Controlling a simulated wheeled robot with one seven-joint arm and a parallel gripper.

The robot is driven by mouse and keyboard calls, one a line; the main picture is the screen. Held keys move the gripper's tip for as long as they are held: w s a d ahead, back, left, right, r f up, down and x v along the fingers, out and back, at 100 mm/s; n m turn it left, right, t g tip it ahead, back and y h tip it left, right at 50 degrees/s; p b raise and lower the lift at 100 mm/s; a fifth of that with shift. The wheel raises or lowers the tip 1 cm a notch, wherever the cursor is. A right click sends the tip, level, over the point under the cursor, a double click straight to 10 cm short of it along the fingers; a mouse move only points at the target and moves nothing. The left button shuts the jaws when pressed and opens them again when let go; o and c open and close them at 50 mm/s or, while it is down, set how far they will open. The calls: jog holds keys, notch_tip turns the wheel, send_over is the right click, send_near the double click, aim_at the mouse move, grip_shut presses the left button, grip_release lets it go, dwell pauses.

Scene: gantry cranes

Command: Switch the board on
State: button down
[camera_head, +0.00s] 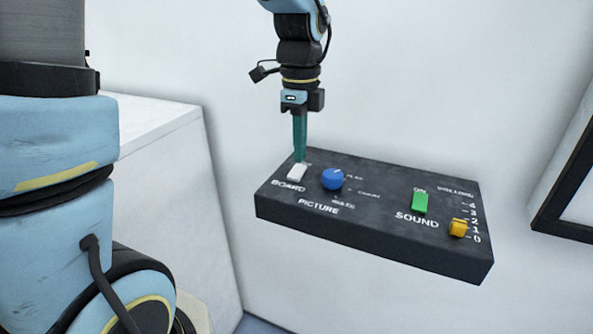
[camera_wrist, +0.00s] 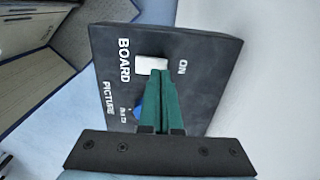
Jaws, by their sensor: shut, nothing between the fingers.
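The black control board (camera_head: 375,232) is fixed on the white wall. At its left end is a white switch (camera_head: 297,172) labelled BOARD, with ON marked on its far side. My gripper (camera_head: 299,158) points down with its green fingers shut and empty, the tips at the far, ON side of the white switch. In the wrist view the white switch (camera_wrist: 151,65) shows just beyond and left of the fingertips (camera_wrist: 160,72). I cannot tell whether the tips touch it.
Right of the switch are a blue PICTURE knob (camera_head: 333,179), a green SOUND switch (camera_head: 420,202) and a yellow volume slider (camera_head: 458,228). A white box-like block (camera_head: 165,150) stands to the left. A dark frame (camera_head: 565,190) is on the right wall.

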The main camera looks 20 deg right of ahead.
aim_at(300, 166)
jog(key=shift+f+b, duration=0.55)
jog(key=shift+f, duration=0.4)
dwell(0.4)
jog(key=shift+r, duration=0.15)
notch_tip(300, 166, up, 7)
jog(key=p, duration=0.6)
jog(key=shift+p, duration=0.35)
jog(key=a+f+n, duration=0.3)
jog(key=a+n, duration=0.9)
jog(key=w+a+f+n+t, duration=0.1)
jog(key=a+f+n, duration=0.2)
jog(key=a+n, duration=1)
jog(key=shift+w+a+n+t, duration=0.15)
jog(key=shift+a+n+t, duration=0.05)
jog(key=shift+n+t, duration=0.1)
